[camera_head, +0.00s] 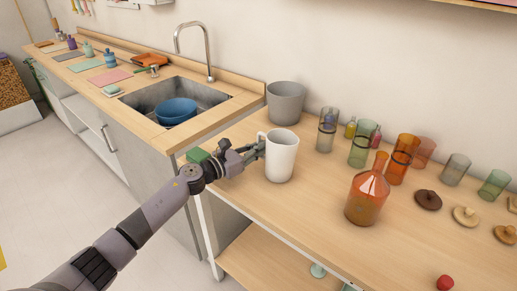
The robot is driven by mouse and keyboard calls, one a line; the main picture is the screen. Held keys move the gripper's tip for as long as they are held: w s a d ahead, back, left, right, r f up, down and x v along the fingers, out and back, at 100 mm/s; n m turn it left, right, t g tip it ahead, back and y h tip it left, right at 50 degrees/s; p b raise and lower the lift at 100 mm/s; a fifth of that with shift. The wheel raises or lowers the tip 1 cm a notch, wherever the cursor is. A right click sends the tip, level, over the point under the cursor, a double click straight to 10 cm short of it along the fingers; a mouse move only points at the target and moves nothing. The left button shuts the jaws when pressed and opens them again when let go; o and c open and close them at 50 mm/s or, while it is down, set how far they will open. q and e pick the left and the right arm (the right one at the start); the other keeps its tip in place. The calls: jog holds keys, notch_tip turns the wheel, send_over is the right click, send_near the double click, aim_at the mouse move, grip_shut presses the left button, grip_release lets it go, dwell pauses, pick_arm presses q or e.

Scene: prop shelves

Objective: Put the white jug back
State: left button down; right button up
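The white jug (283,158) stands upright at the left end of the wooden shelf top, its handle on its left side. My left gripper (255,151) reaches in from the left and its fingertips are at the handle. The fingertips overlap the handle in the picture, so I cannot tell whether they are closed on it or just beside it. My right gripper is not in view.
A grey pot (285,103) stands behind the jug. An orange bottle (367,198), a green glass (363,146) and other coloured vessels stand to the right. Left is a sink with a blue bowl (177,111). The wooden top (318,199) is clear in front of the jug.

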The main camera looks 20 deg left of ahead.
pick_arm(q)
jog(key=shift+r, duration=0.1)
jog(key=shift+f, duration=0.2)
jog(key=c, duration=1.9)
grip_release()
jog(key=shift+o, duration=1)
jog(key=shift+r, duration=0.1)
